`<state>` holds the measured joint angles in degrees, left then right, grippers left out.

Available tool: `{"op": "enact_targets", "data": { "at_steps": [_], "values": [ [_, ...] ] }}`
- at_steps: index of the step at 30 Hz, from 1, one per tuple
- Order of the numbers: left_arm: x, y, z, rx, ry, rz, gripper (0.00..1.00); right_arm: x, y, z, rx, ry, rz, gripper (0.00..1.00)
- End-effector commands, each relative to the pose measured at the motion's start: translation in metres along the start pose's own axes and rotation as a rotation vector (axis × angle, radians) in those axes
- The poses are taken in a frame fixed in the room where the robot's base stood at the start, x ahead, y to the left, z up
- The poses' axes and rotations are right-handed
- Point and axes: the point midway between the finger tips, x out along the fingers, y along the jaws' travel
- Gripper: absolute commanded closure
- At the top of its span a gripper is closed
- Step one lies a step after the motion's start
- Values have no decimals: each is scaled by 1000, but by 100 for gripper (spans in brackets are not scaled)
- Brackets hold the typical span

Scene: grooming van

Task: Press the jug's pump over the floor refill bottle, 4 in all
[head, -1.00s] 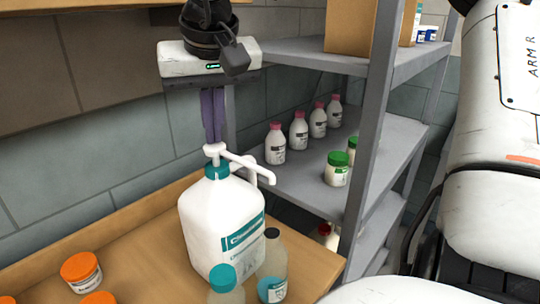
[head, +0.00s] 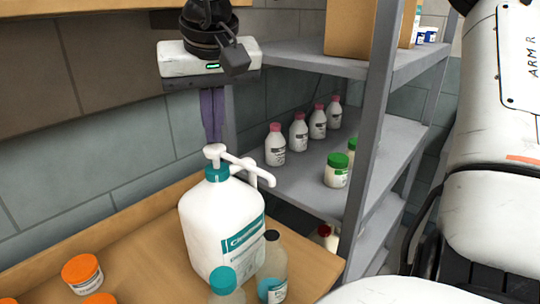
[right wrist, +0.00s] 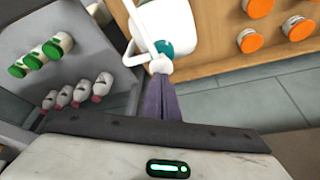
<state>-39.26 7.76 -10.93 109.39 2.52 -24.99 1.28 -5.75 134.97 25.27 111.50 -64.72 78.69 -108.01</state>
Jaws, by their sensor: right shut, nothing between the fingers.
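The white jug (head: 215,225) with a teal collar and teal label stands on the wooden bench. Its white pump head (head: 214,151) points its spout to the right. A clear bottle (head: 272,262) with a dark top and some blue inside stands close to the jug's right, roughly below the spout; I take it as the refill bottle. My right gripper (head: 214,140) is shut and empty, its purple fingers pointing down just above the pump head; whether they touch, I cannot tell. In the right wrist view the fingers (right wrist: 160,82) end at the pump head. My left gripper is out of view.
A teal-capped bottle (head: 226,284) stands in front of the jug. Orange-lidded jars (head: 82,272) are at the left on the bench (head: 150,225). A grey shelf unit (head: 300,185) with pink-capped bottles (head: 298,133) and green-lidded jars (head: 337,168) stands to the right.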

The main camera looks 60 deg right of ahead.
Motion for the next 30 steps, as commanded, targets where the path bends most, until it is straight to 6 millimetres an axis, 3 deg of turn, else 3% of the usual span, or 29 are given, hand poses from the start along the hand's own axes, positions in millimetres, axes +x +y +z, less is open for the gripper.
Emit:
{"op": "enact_targets", "data": {
  "at_steps": [18,30],
  "values": [
    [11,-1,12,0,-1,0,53,23,0,11,-1,-6,1,100],
    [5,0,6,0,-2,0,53,16,0,9,-2,-9,3,100]
  ]
}}
